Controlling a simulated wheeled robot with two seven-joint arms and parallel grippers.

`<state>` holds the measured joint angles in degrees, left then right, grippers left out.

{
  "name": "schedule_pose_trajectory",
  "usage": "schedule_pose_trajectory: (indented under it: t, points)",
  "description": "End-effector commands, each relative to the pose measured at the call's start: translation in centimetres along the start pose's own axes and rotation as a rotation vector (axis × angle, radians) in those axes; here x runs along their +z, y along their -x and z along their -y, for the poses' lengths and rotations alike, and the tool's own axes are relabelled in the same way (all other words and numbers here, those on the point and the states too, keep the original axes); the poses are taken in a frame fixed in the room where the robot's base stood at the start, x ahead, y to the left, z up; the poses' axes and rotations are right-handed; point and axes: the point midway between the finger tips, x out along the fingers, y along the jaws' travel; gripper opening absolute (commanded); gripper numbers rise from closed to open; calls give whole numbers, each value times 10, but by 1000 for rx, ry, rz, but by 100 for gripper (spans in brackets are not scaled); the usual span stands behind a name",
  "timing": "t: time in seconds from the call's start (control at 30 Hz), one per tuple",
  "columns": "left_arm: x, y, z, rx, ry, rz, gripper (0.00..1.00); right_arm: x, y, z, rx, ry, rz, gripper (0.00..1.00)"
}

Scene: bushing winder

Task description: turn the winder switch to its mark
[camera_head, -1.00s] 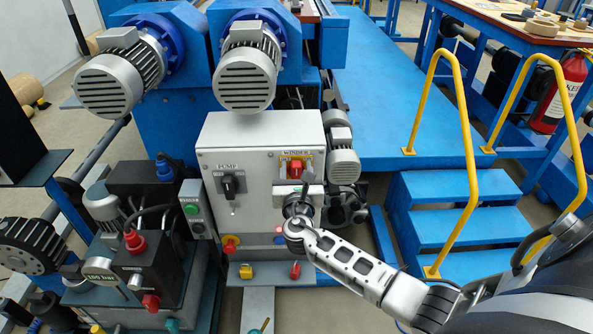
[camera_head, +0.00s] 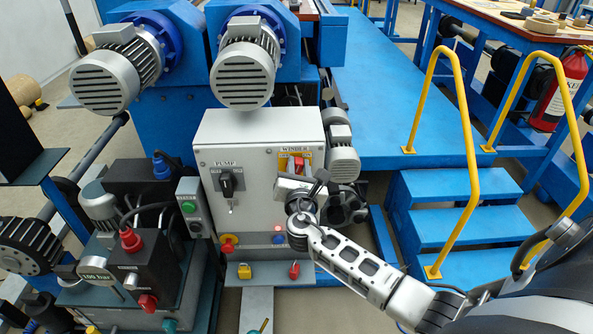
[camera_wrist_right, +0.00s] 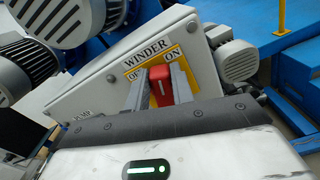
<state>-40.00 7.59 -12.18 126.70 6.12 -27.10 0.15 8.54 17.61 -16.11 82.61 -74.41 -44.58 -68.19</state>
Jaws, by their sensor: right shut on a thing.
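The winder switch has a red handle (camera_head: 299,165) on a yellow plate under the word WINDER, at the upper right of the grey control box (camera_head: 247,141). In the right wrist view the red handle (camera_wrist_right: 160,88) stands between the two fingers of my right gripper (camera_wrist_right: 161,94), which is shut on it. The OFF label is left of the handle and the ON label (camera_wrist_right: 174,55) right of it. The head view also shows my right gripper (camera_head: 296,180) at the switch, partly hiding the plate. I cannot tell whether the handle lines up exactly with a mark. My left gripper is out of view.
A black PUMP switch (camera_head: 228,184) sits left on the same box. A red knob (camera_head: 228,243) and a blue button (camera_head: 278,240) are below. A grey motor (camera_head: 243,68) overhangs the box. Blue steps (camera_head: 460,224) with yellow rails stand to the right.

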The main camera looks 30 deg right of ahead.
Motion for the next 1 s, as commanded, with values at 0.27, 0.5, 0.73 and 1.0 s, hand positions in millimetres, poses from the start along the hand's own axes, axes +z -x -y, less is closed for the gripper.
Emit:
schedule_pose_trajectory:
  t: [0.27,0.5,0.73,1.0]
  points:
    - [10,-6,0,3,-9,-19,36,-5,1,8,0,-267,0,1]
    - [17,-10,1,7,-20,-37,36,-8,1,14,-1,-495,-1,1]
    - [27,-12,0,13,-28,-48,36,-12,1,19,-1,-714,0,1]
    - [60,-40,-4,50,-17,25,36,-16,1,23,-1,-962,-1,1]
